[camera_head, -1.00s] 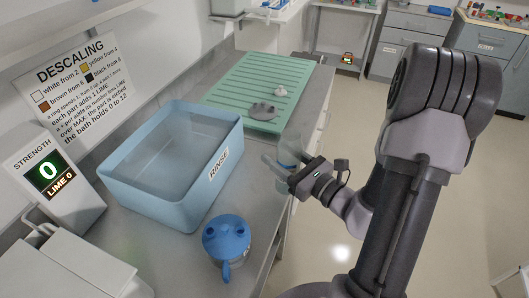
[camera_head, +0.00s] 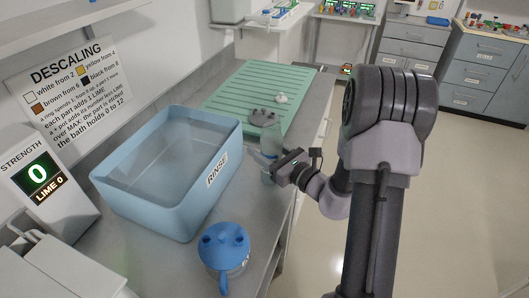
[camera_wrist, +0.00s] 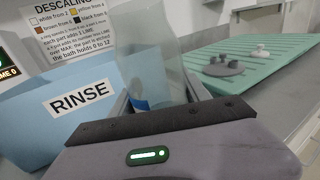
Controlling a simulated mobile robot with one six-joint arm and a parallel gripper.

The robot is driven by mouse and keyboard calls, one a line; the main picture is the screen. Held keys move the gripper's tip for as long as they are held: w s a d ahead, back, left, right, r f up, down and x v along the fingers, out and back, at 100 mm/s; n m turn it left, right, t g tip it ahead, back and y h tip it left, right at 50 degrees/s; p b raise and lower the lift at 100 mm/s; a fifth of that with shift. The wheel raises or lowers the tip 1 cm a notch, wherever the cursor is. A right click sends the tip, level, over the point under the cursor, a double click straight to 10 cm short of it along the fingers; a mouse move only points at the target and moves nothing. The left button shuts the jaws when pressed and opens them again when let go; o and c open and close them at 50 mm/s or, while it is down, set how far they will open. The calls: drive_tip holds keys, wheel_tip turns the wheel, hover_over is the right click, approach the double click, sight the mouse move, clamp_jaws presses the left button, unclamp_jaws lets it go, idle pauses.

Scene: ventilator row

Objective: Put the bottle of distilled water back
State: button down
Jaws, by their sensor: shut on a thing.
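My gripper (camera_head: 270,165) is shut on a clear, translucent bottle (camera_wrist: 146,65) with a small patch of blue low on it. In the wrist view the bottle stands roughly upright between the fingers, and its top is cut off by the frame edge. In the head view the bottle (camera_head: 270,143) shows faintly just right of the blue RINSE tub (camera_head: 218,184), by the bench's front edge. I cannot tell whether its base touches the bench.
A green ribbed mat (camera_head: 240,92) with a grey part (camera_head: 262,118) and a white part (camera_head: 281,98) lies behind the bottle. A blue-lidded jug (camera_head: 224,247) stands in front of the tub. A STRENGTH display (camera_head: 40,175) reads 0. Bare bench lies between tub and edge.

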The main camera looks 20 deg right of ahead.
drive_tip(key=shift+f, duration=0.2)
drive_tip(key=c, duration=0.5)
unclamp_jaws()
drive_tip(key=shift+r, duration=0.1)
drive_tip(key=shift+r, duration=0.2)
drive_tip(key=p+v, duration=0.1)
drive_tip(key=v, duration=1.1)
drive_tip(key=shift+f+p, duration=0.1)
drive_tip(key=shift+p, duration=0.3)
